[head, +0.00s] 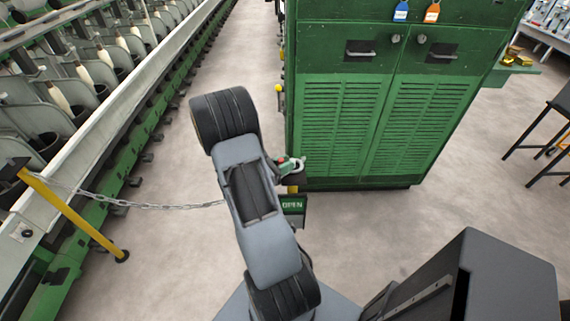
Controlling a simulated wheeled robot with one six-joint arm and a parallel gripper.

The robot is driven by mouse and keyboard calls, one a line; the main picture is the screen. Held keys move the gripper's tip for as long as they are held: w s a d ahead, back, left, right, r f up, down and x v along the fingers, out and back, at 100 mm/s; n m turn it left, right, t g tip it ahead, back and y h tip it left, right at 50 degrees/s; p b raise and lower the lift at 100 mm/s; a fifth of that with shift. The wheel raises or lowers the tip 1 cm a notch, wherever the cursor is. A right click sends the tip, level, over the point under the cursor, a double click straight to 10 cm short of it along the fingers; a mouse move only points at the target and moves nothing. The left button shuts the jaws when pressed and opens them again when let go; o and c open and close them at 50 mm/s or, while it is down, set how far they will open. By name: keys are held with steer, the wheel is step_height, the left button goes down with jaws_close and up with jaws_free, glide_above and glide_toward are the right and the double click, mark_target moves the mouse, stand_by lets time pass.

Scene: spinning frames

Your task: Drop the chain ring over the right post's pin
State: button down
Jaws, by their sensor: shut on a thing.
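The chain (150,205) runs from the yellow left post (75,215) to the right and passes behind my arm. The chain ring (298,164), small and pale, shows just right of my arm. My gripper (285,168) is mostly hidden by my arm; a small green and red part shows against the ring, and it is shut on it. The right post (294,187) shows only its dark top and a bit of yellow, close below the ring in the picture. Its pin cannot be made out. Whether ring and post touch cannot be told.
A spinning frame (110,110) lines the left side. A dark table (550,125) stands at right. Bare floor (170,265) lies between.

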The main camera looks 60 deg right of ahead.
steer(key=c, duration=0.9)
jaws_free()
steer(key=b+v, duration=0.1)
steer(key=v, duration=1.2)
steer(key=shift+a, duration=0.35)
steer(key=shift+w, duration=0.15)
